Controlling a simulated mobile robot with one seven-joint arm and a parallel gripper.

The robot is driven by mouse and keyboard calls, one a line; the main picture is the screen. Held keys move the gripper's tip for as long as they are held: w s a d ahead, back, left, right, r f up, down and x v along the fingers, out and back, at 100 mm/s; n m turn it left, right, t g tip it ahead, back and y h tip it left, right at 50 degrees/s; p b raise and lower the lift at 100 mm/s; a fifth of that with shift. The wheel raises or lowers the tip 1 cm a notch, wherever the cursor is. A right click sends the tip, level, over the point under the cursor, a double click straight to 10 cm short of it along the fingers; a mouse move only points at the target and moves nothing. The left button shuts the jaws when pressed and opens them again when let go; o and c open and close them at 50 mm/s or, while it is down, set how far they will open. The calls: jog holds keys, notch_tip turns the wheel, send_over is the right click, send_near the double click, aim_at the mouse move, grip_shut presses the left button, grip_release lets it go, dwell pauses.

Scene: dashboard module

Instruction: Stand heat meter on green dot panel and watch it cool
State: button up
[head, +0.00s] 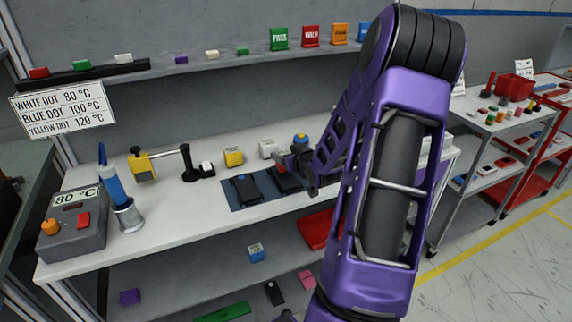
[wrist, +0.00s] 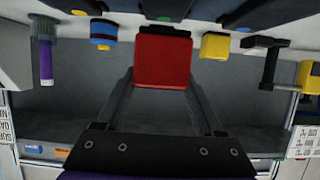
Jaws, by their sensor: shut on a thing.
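My gripper (wrist: 164,82) is shut on a red block (wrist: 163,60), probably the heat meter, though no label or display shows from here. In the head view my gripper (head: 298,172) is over the right part of the blue mat, and a bit of the red block (head: 280,167) shows beside it. Two dark panels (head: 245,190) lie on the mat; the right one (head: 287,182) is partly hidden by my gripper. In the wrist view a green dot (wrist: 163,18) shows on a dark panel just beyond the red block. Whether the block touches that panel cannot be told.
A black stand (head: 188,165), a metal cup (head: 127,217) and a grey 80 °C box (head: 75,228) are to the left. The bench front is mostly clear.

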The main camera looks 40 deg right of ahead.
jog(key=shift+f, duration=1.55)
jog(key=shift+f, duration=0.1)
jog(key=shift+f+b, duration=0.15)
jog(key=shift+b, duration=0.25)
jog(key=o, duration=1.5)
jog(key=shift+r+p, duration=0.3)
jog(key=v, duration=1.2)
jog(key=shift+p, duration=0.35)
